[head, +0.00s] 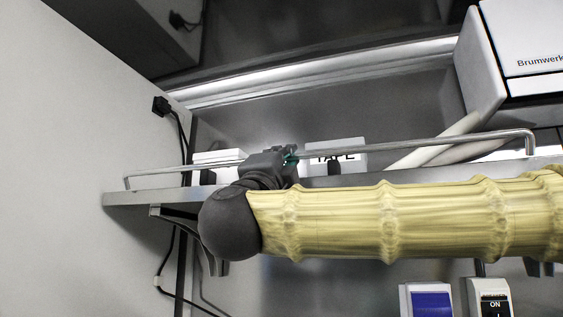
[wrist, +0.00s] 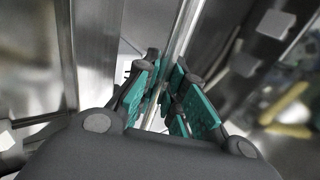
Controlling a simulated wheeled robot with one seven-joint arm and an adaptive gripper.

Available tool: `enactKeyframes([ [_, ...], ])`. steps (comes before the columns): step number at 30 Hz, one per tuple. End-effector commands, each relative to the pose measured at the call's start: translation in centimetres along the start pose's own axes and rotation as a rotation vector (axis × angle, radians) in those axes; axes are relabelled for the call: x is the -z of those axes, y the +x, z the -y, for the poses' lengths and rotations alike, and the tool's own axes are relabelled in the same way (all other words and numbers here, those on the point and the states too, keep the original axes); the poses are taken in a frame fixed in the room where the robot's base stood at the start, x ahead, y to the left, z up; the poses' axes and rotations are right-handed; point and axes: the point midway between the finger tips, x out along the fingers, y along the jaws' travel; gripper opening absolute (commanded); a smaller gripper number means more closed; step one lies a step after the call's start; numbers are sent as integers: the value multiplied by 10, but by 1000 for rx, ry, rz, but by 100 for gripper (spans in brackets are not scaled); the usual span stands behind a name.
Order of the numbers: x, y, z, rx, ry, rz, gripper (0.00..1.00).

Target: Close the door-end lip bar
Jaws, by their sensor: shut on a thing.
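The lip bar (head: 420,144) is a thin metal rod along the front of a grey shelf (head: 130,198). Its bent ends meet the shelf at the far left and at the right. My gripper (head: 291,156) is at the middle of the bar, with its teal finger pads around it. In the wrist view the bar (wrist: 184,35) runs down between the teal pads of my gripper (wrist: 167,100), which are closed on it. The pads hide the gripped part of the bar. My yellow-sleeved arm covers much of the shelf's front edge.
A white box marked TAPE (head: 350,155) and another white box (head: 218,157) stand on the shelf behind the bar. A white Brumwerk unit (head: 530,50) is at upper right. Black cables (head: 184,135) hang by the left wall.

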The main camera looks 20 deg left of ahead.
Motion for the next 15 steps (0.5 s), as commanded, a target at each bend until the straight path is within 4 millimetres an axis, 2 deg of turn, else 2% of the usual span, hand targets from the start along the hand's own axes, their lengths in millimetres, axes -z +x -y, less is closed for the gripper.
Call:
enactKeyframes([
  [15,1,16,-2,-360,2,-2,0],
])
